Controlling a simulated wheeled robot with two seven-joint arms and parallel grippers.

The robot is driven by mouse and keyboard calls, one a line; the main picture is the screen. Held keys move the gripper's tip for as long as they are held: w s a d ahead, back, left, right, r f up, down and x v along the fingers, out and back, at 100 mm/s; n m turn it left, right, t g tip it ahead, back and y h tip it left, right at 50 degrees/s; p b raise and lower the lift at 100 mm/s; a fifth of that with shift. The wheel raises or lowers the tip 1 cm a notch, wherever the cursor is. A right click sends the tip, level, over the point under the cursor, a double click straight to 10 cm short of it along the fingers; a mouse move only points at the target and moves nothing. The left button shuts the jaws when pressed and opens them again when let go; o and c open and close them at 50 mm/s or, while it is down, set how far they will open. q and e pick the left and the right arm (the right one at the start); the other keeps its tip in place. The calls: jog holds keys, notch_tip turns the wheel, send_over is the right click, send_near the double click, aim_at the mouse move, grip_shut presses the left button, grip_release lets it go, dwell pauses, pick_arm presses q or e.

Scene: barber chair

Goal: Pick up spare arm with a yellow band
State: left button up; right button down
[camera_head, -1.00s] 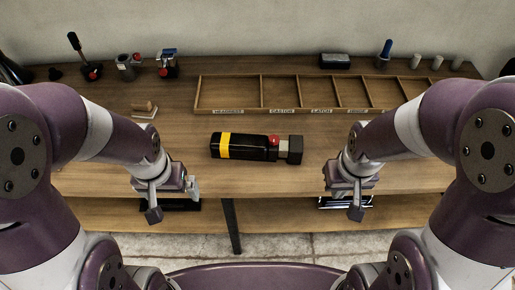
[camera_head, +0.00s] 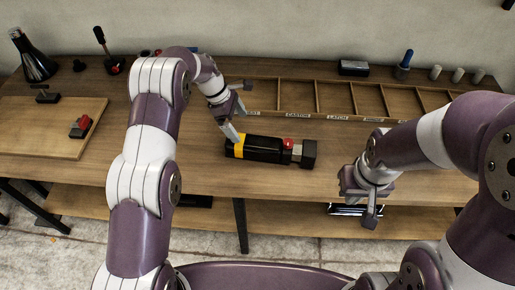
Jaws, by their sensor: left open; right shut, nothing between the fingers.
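The spare arm (camera_head: 264,150) is a black bar with a yellow band at its left end, a red knob near its right end and a dark grey block at the tip. It lies on the wooden bench just right of centre in the head view. My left gripper (camera_head: 241,112) is open and empty above the bar's left end. One finger appears close to the yellow band; I cannot tell whether it touches. My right gripper (camera_head: 368,208) is shut and empty, at the bench's front edge, to the right of the bar.
A compartment tray (camera_head: 300,115) with labels stands behind the bar. A wooden board (camera_head: 45,140) with a red-and-black part lies at left. A dark bottle (camera_head: 33,58), levers and a blue-handled tool (camera_head: 404,66) line the back. Bare bench lies right of the bar.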

aim_at(248, 141)
pick_arm(q)
jog(key=b+x, duration=0.2)
jog(key=x, duration=0.1)
jog(key=shift+a+f, duration=0.25)
jog(key=shift+d+f+p, duration=0.2)
jog(key=shift+d+p, duration=0.25)
jog(key=shift+p, duration=0.25)
jog(key=x, duration=0.3)
jog(key=shift+w+p, duration=0.35)
jog(key=shift+s+f, duration=0.1)
jog(key=shift+f, duration=0.25)
jog(key=p+x, duration=0.1)
jog(key=x, duration=0.1)
jog(key=p+x, duration=0.1)
jog(key=x, duration=0.1)
jog(key=shift+s+a+f, duration=0.1)
jog(key=shift+s, duration=0.15)
jog(key=shift+w+f, duration=0.15)
jog(key=shift+f, duration=0.3)
jog(key=shift+r, duration=0.1)
jog(key=c, duration=1.5)
pick_arm(e)
jog(key=shift+w+r, duration=0.25)
jog(key=shift+r, duration=0.1)
